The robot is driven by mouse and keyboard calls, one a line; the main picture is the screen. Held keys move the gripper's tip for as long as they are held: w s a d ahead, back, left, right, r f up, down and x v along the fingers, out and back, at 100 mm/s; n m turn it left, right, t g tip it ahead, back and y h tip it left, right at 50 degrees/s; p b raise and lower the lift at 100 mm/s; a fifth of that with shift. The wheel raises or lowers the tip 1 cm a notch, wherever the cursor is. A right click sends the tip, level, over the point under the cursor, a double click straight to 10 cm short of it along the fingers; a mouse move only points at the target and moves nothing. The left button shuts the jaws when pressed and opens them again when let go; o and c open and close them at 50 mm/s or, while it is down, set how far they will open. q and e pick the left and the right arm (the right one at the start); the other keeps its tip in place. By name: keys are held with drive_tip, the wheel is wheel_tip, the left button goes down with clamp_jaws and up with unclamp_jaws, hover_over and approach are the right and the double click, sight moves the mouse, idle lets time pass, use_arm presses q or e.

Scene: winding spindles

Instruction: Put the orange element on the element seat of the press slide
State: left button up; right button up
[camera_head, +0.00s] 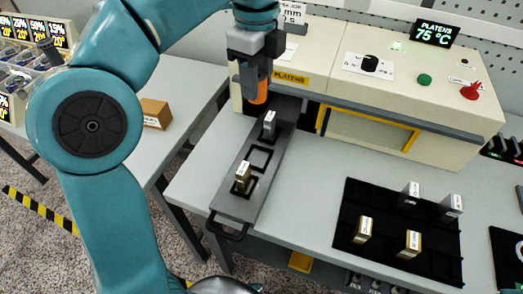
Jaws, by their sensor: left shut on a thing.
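My left gripper (258,82) hangs from the top, pointing down, and is shut on the orange element (261,94). The orange element is above the far end of the dark press slide (228,203), near the press front; it appears apart from the slide. The slide has square seats in a row. A grey block (270,124) stands at the far part, the middle seat (260,158) is empty, and a brass-coloured block (243,176) stands on the near seat. I cannot tell which seat is the element seat. My right gripper is not in view.
The cream press (400,95) stands behind, with a display (435,33) reading 75 °C. A black mat (385,262) at right holds two grey and two brass-coloured blocks. A cardboard box (155,113) sits on the left table. The grey tabletop (310,190) between slide and mat is clear.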

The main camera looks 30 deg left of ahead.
use_arm(q)
wheel_tip(320, 180, down, 19)
drive_tip(key=b, duration=0.4)
drive_tip(key=shift+a+f, duration=0.1)
drive_tip(key=shift+w+f, duration=0.15)
drive_tip(key=shift+w, duration=0.05)
drive_tip(key=shift+s+b, duration=0.15)
drive_tip(key=shift+b, duration=0.15)
drive_tip(key=shift+f, duration=0.15)
drive_tip(key=o, duration=1.1)
drive_tip(key=shift+c, duration=0.2)
